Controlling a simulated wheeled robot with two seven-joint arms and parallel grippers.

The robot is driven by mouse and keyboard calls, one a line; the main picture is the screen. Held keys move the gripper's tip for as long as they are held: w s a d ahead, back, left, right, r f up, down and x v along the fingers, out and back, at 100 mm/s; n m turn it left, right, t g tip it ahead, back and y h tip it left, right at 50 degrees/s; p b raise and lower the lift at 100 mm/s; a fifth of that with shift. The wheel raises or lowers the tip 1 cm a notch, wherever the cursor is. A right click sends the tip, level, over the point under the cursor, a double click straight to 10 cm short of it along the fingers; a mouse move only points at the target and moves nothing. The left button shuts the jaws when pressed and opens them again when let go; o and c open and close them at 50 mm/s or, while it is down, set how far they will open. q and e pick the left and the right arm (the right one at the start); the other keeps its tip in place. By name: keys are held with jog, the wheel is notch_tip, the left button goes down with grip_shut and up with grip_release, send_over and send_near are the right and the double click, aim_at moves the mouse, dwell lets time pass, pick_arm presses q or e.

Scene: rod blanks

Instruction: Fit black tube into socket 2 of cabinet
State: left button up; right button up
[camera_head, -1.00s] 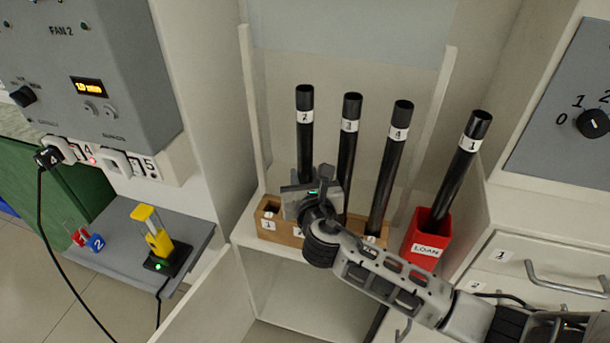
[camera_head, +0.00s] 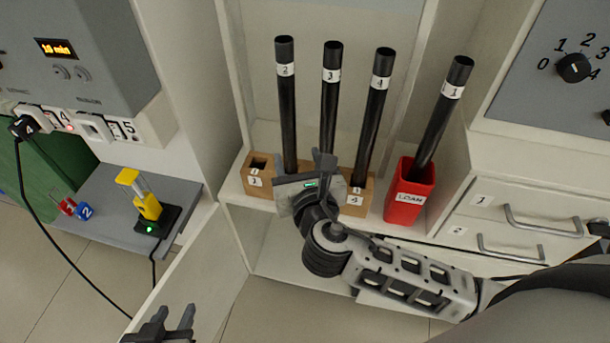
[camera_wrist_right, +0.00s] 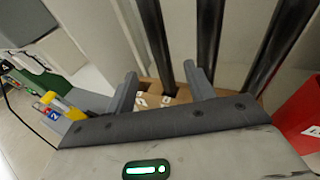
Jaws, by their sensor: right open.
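Black tubes labelled 2 (camera_head: 287,110), 3 (camera_head: 330,105) and 4 (camera_head: 374,115) stand in a wooden block (camera_head: 232,187) in the open cabinet. A black tube labelled 1 (camera_head: 440,120) leans in a red LOAN holder (camera_head: 408,195). The block's leftmost socket, 1 (camera_head: 259,162), is empty; socket 2's label is hidden behind my right gripper (camera_head: 322,170). That gripper is open and empty, in front of the block. In the right wrist view its fingers (camera_wrist_right: 160,88) are apart, with tube 2 (camera_wrist_right: 153,35) beyond the gap. My left gripper (camera_head: 173,312) is low at the left, fingers apart and empty.
The open cabinet door (camera_head: 190,285) stands at the lower left. A grey shelf (camera_head: 125,200) holds a yellow device (camera_head: 146,205) and small red and blue tags. Drawers with handles (camera_head: 540,220) are at the right. Cabinet side walls flank the tubes.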

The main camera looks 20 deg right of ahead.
jog(key=shift+v, duration=2.75)
